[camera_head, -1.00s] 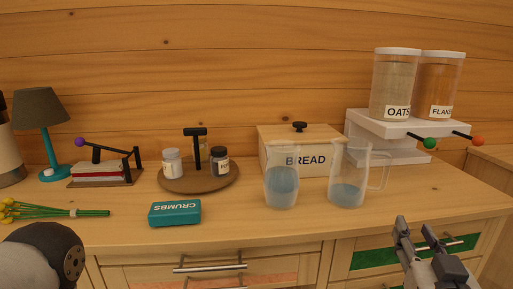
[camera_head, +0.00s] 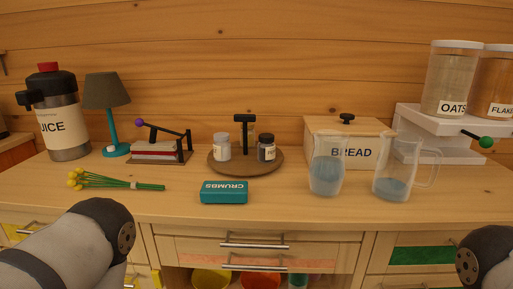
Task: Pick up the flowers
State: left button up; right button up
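The flowers (camera_head: 115,181) lie flat on the left part of the wooden counter. Their yellow heads point left, and the green stems, held by a pale band, point right. In the head view my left arm comes in from the lower left, in front of and below the flowers. Its gripper is not visible. My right arm shows only as a dark rounded link at the lower right edge, and its gripper is out of view. Nothing touches the flowers.
Behind the flowers stand a juice dispenser (camera_head: 61,120), a lamp (camera_head: 110,105) and a lever press (camera_head: 160,145). A teal crumbs box (camera_head: 224,192) lies to their right. Farther right are a round tray (camera_head: 216,167), two jugs (camera_head: 326,165) and a bread box (camera_head: 369,131). The front counter strip is clear.

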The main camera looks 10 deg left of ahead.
aim_at(75, 175)
jog(key=u, duration=1.35)
jog(key=z, duration=1.6)
jog(key=u, duration=1.6)
jog(key=l+u, duration=0.25)
jog(key=l, duration=0.15)
